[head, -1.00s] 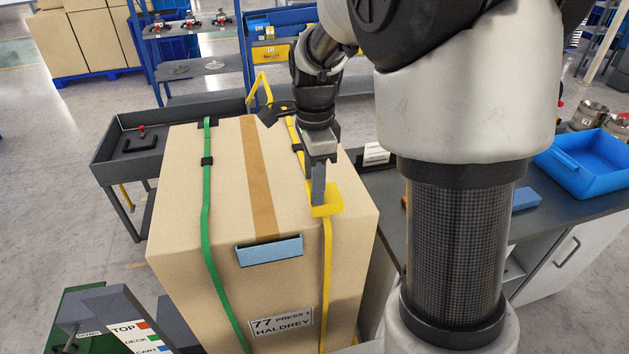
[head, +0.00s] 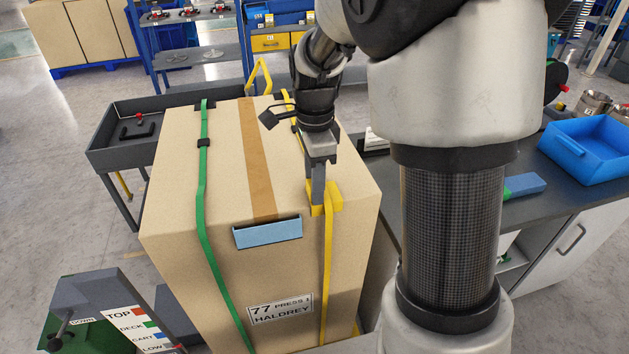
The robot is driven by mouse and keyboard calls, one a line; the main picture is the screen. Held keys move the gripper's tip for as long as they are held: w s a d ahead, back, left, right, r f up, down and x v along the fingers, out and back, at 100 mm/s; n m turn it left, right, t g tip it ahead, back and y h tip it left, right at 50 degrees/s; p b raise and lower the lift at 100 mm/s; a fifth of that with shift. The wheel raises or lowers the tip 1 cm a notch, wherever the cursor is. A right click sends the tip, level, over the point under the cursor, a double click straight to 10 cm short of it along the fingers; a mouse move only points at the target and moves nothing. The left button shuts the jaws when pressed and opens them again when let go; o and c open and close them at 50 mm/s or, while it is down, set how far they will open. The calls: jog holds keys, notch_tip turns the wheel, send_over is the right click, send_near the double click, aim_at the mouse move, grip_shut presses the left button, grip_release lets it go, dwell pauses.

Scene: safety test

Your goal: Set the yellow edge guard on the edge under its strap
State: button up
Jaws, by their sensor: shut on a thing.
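The yellow edge guard (head: 335,199) is in my gripper (head: 318,200), near the top front edge of the large cardboard box (head: 190,250), on its right side. My gripper points down and is shut on the guard. The yellow strap (head: 327,265) runs over the box top and down its front face, in line with the guard. Whether the guard touches the edge, and whether it lies under or over the strap, I cannot tell. My fingers hide part of both.
A green strap (head: 201,190) runs over the box's left side. A light blue piece (head: 268,233) sits on the front edge between the straps. A dark cart (head: 105,150) stands left, a bench with a blue bin (head: 590,155) right. A lever stand (head: 90,310) is front left.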

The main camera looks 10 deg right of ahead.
jog(key=o, duration=1.4)
jog(key=shift+o, duration=0.2)
jog(key=shift+r, duration=0.1)
jog(key=shift+r+p, duration=2.95)
jog(key=shift+r, duration=0.5)
